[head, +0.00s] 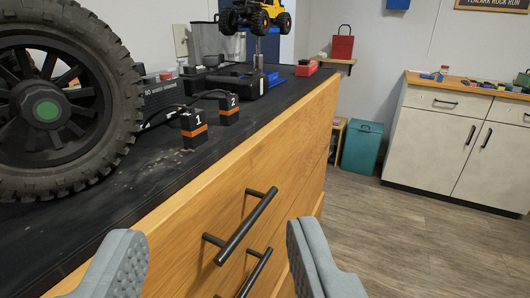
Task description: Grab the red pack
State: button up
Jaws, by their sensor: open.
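My gripper (212,246) is open and empty, its two grey fingers low in the view in front of the wooden drawer fronts. A small red pack-like block (305,68) lies at the far end of the black bench top, well beyond my gripper and apart from it. It is small in the view, and its details cannot be made out. A red bag-like thing with a dark handle (343,45) stands on a small wall shelf farther back.
A large tyre (100,135) stands on the bench at the left. Two black-and-orange blocks marked 1 (194,128) and 2 (229,108) stand near the bench edge. Black drawer handles (247,228) stick out ahead. A teal bin (362,147) and white cabinet (430,140) stand beyond clear floor.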

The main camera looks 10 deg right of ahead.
aim_at(306, 68)
jog(key=l, duration=0.35)
jog(key=i+l, duration=0.1)
jog(key=l, duration=0.55)
jog(key=i+l, duration=0.1)
jog(key=l, duration=0.6)
jog(key=i+l, duration=0.25)
jog(key=i, duration=0.2)
jog(key=i+l, duration=0.2)
jog(key=i, duration=0.3)
